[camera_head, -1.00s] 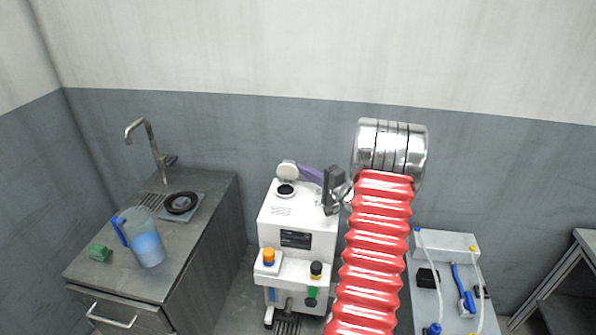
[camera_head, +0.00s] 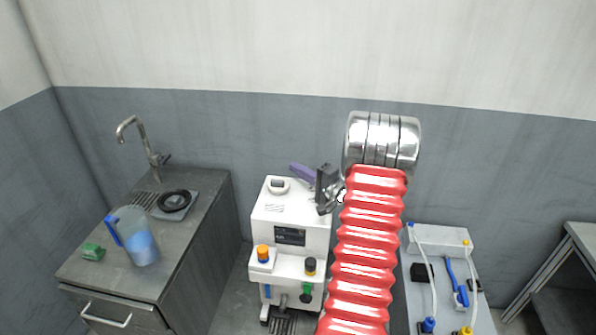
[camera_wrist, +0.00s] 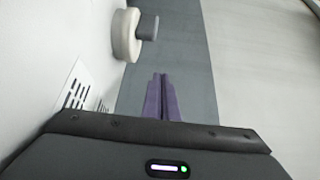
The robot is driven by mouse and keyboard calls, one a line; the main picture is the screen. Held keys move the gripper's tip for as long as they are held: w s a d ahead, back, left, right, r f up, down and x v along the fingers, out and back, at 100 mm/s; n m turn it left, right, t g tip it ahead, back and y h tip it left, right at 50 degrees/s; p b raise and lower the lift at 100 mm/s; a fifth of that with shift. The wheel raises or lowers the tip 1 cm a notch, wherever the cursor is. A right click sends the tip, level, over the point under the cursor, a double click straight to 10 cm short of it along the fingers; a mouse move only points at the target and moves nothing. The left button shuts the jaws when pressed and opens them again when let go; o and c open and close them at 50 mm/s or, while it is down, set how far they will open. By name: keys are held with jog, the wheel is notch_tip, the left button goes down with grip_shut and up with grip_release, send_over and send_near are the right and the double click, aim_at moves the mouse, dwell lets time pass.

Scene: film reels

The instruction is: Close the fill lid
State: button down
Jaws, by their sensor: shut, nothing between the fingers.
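The white machine (camera_head: 290,218) stands on the floor in the middle of the head view. Its round fill lid (camera_head: 278,185) lies down over the fill opening on top, with a grey part on it; the dark opening is hidden. In the wrist view the lid (camera_wrist: 124,35) shows as a pale disc against the white top, its grey knob sticking out. My gripper (camera_head: 293,167) has purple fingers, shut and empty, behind and right of the lid in the head view. In the wrist view the fingertips (camera_wrist: 160,77) are together, apart from the lid.
A grey counter (camera_head: 95,262) at left holds a blue-handled jug (camera_head: 140,245), a green sponge (camera_head: 92,252), a tap (camera_head: 140,135) and a black ring (camera_head: 174,201). A side table (camera_head: 455,240) with tubes and bottles stands right. The wall rises behind the machine.

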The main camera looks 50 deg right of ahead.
jog(key=shift+s, duration=0.15)
jog(key=s, duration=1.3)
jog(key=shift+s+a, duration=0.25)
jog(key=shift+a, duration=0.1)
jog(key=w+a+r+n+g+y, duration=0.2)
jog(key=a+n+g+y, duration=0.1)
jog(key=a, duration=0.6)
jog(key=w+a+r+n+g+y, duration=0.2)
jog(key=w+a+n+y, duration=0.1)
jog(key=a, duration=0.7)
jog(key=w+a+r+n+g+y, duration=0.2)
jog(key=a+g+y, duration=0.1)
jog(key=a, duration=0.6)
jog(key=s+a+r+n+g+h, duration=0.1)
jog(key=s+a+n+g+h, duration=0.25)
jog(key=a, duration=0.55)
jog(key=s+a+r+n+g, duration=0.1)
jog(key=s+a+n+g, duration=0.25)
jog(key=s+a, duration=0.4)
jog(key=s+a+r+n+t+h, duration=0.2)
jog(key=s+r+n+h, duration=0.1)
jog(key=r+h, duration=0.1)
jog(key=shift+s+a+n+t, duration=0.3)
jog(key=shift+s+n, duration=0.1)
